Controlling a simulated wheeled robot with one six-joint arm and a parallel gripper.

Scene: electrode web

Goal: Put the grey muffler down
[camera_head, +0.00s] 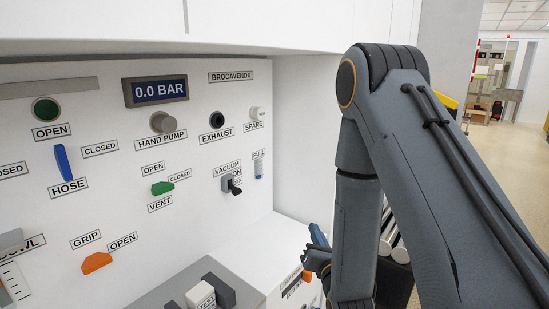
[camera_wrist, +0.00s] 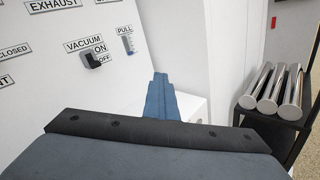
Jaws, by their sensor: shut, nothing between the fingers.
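I cannot make out a grey muffler for certain in either view. A small pale grey cylinder (camera_head: 254,113) sits at the port labelled SPARE on the white panel. The EXHAUST port (camera_head: 217,120) shows as a dark round fitting. My gripper (camera_wrist: 160,78) is shut, with its blue-grey fingers together and nothing seen between them. In the head view my gripper (camera_head: 317,236) is partly hidden behind my arm, low at the right end of the panel and over the white ledge.
The VACUUM switch (camera_head: 232,185) and PULL fitting (camera_head: 259,165) are on the panel left of my gripper. A black stand (camera_wrist: 268,122) with silver cylinders (camera_wrist: 272,88) is at the right. A white side wall (camera_head: 305,140) closes the panel's right end.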

